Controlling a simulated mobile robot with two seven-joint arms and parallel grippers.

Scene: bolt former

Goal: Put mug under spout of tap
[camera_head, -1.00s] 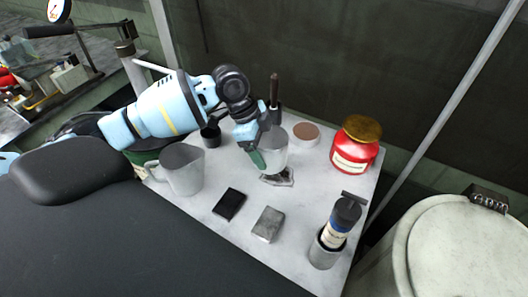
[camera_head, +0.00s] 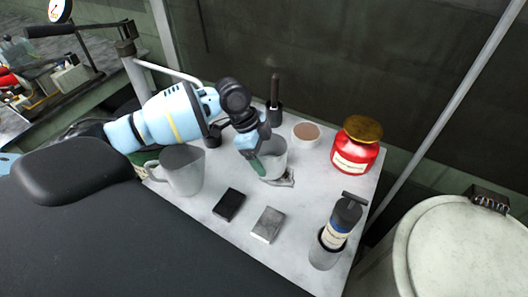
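A light grey mug or cup (camera_head: 275,160) stands in the middle of the pale table, partly hidden by my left gripper. My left gripper (camera_head: 259,163) reaches down at its left side, with a green fingertip against or just in front of its wall. The view does not show whether the fingers are closed on it. A larger grey jug-like vessel (camera_head: 183,172) with a handle on its left stands to the left. A pale bent pipe (camera_head: 172,73) behind my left arm may be the tap; its spout end is not clear. My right gripper is out of view.
The pale table (camera_head: 199,207) also holds a black block (camera_head: 229,204), a grey block (camera_head: 268,225), a bottle in a grey cup (camera_head: 326,250), a red jar (camera_head: 356,147), a round brown-topped dish (camera_head: 307,133) and a dark-handled tool (camera_head: 275,95). A pale drum stands at right.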

